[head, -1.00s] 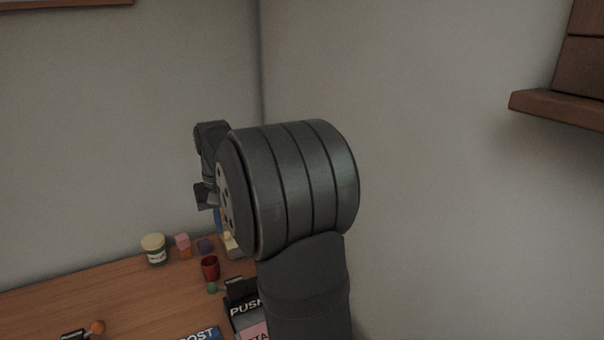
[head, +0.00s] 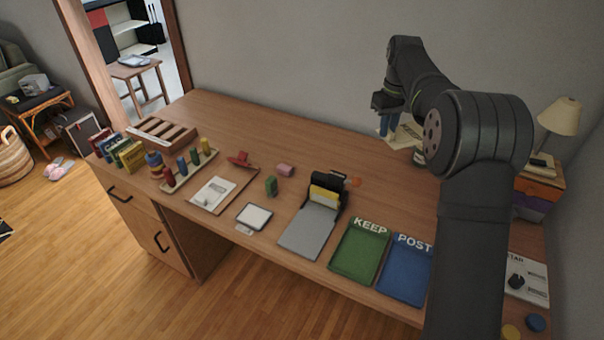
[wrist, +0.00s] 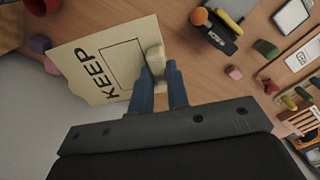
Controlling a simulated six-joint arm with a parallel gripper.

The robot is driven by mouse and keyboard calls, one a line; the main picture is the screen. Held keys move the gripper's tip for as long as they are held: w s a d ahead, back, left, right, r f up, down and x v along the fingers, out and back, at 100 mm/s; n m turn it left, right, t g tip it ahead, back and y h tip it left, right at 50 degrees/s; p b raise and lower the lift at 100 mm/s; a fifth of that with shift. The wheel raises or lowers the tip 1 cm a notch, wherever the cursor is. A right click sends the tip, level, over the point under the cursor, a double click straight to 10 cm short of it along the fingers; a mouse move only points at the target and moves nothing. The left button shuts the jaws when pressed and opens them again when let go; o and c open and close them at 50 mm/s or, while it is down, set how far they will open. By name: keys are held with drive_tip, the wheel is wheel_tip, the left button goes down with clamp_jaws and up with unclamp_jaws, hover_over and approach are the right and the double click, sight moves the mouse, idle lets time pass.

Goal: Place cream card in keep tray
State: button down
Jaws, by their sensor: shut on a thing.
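My gripper (head: 384,124) is at the back right of the desk in the head view, its blue fingers closed on the cream card (head: 402,136). In the wrist view the fingers (wrist: 161,85) pinch a pale grip piece at the card's edge. The card (wrist: 82,52) is tilted in the picture and reads KEEP beside a drawn square. The keep tray (head: 344,262) is green with a KEEP label and lies at the desk's front edge. My gripper and the card are well behind it, to its upper right. No card shows in the tray.
The blue POST tray (head: 402,282) adjoins the keep tray on the right. A black card holder (head: 326,192) with a grey board stands to the left. Several small blocks and a tablet (head: 254,217) lie farther left. A lamp (head: 558,117) stands at the far right. The desk's back middle is clear.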

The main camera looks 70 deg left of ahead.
drive_tip(key=s+a+f+n, duration=0.45)
drive_tip(key=s+a, duration=0.45)
drive_tip(key=s, duration=0.3)
drive_tip(key=n, duration=0.4)
hover_over(294, 190)
wheel_tip(294, 190, down, 16)
drive_tip(key=shift+f, duration=3.05)
drive_tip(key=shift+f, duration=0.2)
drive_tip(key=c, duration=1.4)
unclamp_jaws()
drive_tip(key=shift+r, duration=0.1)
